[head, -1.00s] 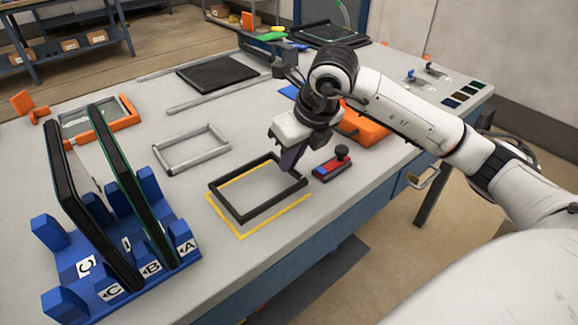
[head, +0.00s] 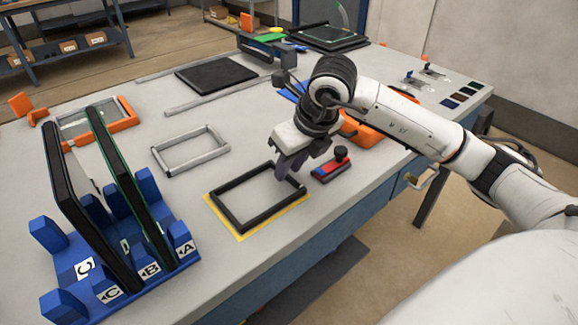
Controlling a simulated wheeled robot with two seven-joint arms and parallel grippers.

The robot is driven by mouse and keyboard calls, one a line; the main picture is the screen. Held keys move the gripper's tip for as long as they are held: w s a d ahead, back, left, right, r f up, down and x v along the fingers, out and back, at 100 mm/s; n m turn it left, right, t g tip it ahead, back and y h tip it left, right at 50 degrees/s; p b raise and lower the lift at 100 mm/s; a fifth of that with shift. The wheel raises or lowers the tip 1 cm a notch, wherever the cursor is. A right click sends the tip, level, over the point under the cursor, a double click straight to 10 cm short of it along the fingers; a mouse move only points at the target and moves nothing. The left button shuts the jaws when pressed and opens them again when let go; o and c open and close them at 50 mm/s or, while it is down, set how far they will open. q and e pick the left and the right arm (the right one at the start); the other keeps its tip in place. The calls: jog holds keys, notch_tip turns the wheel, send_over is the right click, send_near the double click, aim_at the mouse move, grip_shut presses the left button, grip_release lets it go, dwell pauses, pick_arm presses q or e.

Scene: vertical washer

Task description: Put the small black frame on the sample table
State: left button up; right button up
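The small black frame (head: 243,217) lies flat on the sample table (head: 190,188), inside the yellow outline (head: 240,237) near the front edge. Yellow shows along its left and front sides. My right gripper (head: 289,174) is at the frame's back right corner, pointing down. Its two fingers look spread apart at the frame's right side, and the tips partly overlap the frame in the picture. My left gripper is out of view.
A red and blue block with a black knob (head: 331,166) sits close right of the gripper. A grey frame (head: 190,150) lies behind left. A blue rack (head: 75,265) holding upright panels stands at the front left. An orange case (head: 365,125) is behind the gripper.

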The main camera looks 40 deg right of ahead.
jog(key=v, duration=1.1)
jog(key=shift+p, duration=0.3)
